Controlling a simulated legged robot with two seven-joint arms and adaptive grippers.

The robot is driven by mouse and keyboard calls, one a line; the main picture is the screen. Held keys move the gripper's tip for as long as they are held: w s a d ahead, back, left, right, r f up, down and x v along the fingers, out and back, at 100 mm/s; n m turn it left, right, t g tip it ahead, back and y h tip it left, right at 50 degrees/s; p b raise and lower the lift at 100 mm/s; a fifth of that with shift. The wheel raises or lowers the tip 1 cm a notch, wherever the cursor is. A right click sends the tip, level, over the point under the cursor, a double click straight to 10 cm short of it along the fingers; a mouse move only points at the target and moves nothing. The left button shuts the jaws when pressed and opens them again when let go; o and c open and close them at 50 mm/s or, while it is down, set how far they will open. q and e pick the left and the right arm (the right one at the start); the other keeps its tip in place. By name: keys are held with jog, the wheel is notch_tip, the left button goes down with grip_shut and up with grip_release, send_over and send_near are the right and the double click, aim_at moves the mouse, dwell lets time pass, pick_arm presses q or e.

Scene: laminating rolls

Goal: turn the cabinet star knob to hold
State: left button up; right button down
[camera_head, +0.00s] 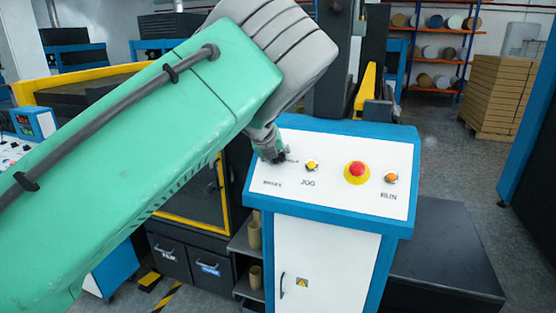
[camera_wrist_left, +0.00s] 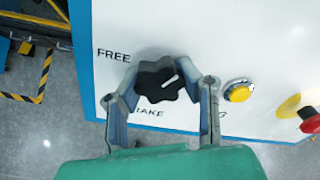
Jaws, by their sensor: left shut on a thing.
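The black star knob (camera_wrist_left: 156,84) sits on the sloped white panel of the blue-framed cabinet (camera_head: 297,222). Its white pointer line aims up and right in the left wrist view. The label FREE is to its left, and a partly covered label ending in "AKE" is below it. My left gripper (camera_wrist_left: 165,91) is shut on the knob, one finger on each side. In the head view the left gripper (camera_head: 268,146) is at the panel's upper left, and my arm and gripper hide most of the knob. My right gripper is not in view.
Right of the knob are a yellow JOG button (camera_head: 311,165), a red emergency button (camera_head: 357,169) on a yellow base, and an orange RUN button (camera_head: 391,178). A dark block (camera_head: 440,250) stands right of the cabinet. Stacked cartons (camera_head: 500,95) and shelved rolls are behind.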

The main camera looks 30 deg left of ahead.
pick_arm(q)
jog(key=m+b, duration=0.1)
jog(key=m, duration=0.3)
jog(key=shift+f+b, duration=0.1)
jog(key=shift+b, duration=0.25)
jog(key=m+b, duration=0.2)
jog(key=m, duration=0.3)
jog(key=shift+s+a+m+y+b, duration=0.1)
jog(key=shift+a+m+y+b, duration=0.05)
jog(key=shift+m+y+b, duration=0.2)
jog(key=o, duration=1.2)
jog(key=shift+s, duration=0.25)
jog(key=shift+r, duration=0.2)
notch_tip(320, 180, up, 10)
jog(key=shift+f, duration=0.1)
